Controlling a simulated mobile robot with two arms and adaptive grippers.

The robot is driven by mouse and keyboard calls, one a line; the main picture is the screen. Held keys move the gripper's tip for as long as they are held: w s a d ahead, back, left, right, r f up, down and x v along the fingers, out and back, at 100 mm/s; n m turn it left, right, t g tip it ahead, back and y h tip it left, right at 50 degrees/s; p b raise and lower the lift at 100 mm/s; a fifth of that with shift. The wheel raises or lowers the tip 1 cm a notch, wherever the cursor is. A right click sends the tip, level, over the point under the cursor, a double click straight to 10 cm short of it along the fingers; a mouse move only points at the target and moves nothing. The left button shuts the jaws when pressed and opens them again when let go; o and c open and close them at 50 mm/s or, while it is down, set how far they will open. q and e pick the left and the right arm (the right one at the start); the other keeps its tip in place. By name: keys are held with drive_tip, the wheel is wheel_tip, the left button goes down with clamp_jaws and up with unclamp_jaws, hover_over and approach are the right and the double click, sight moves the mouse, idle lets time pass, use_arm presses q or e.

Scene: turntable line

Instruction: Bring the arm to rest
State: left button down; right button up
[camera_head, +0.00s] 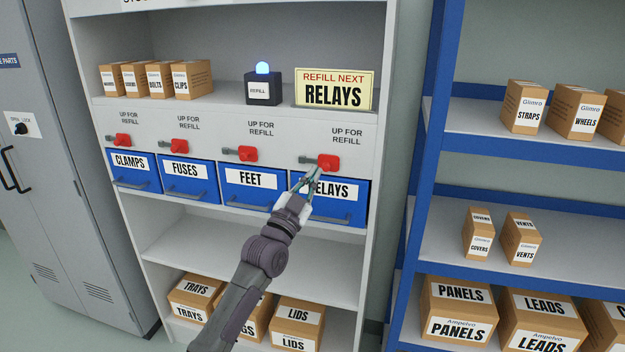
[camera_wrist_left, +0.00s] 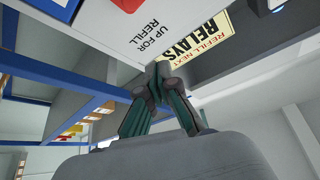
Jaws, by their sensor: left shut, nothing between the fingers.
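My left gripper (camera_head: 306,180) is in front of the blue RELAYS bin (camera_head: 352,190), just below the red lever (camera_head: 327,162) above that bin. Its fingers are shut with nothing between them. In the left wrist view the shut fingers (camera_wrist_left: 162,72) point up towards the white panel with the UP FOR REFILL label (camera_wrist_left: 143,38). I cannot tell whether the fingertips touch the lever or the panel. The arm is stretched out from the bottom of the head view. My right gripper is not in view.
Other red levers sit above the CLAMPS, FUSES and FEET (camera_head: 248,188) bins. A yellow RELAYS sign (camera_head: 335,88) and a black box with a lit blue lamp (camera_head: 263,88) stand on the shelf above. A blue rack (camera_head: 419,190) stands at right, a grey locker (camera_head: 60,180) at left.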

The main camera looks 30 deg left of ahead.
use_arm(q)
drive_tip(key=shift+a, duration=0.15)
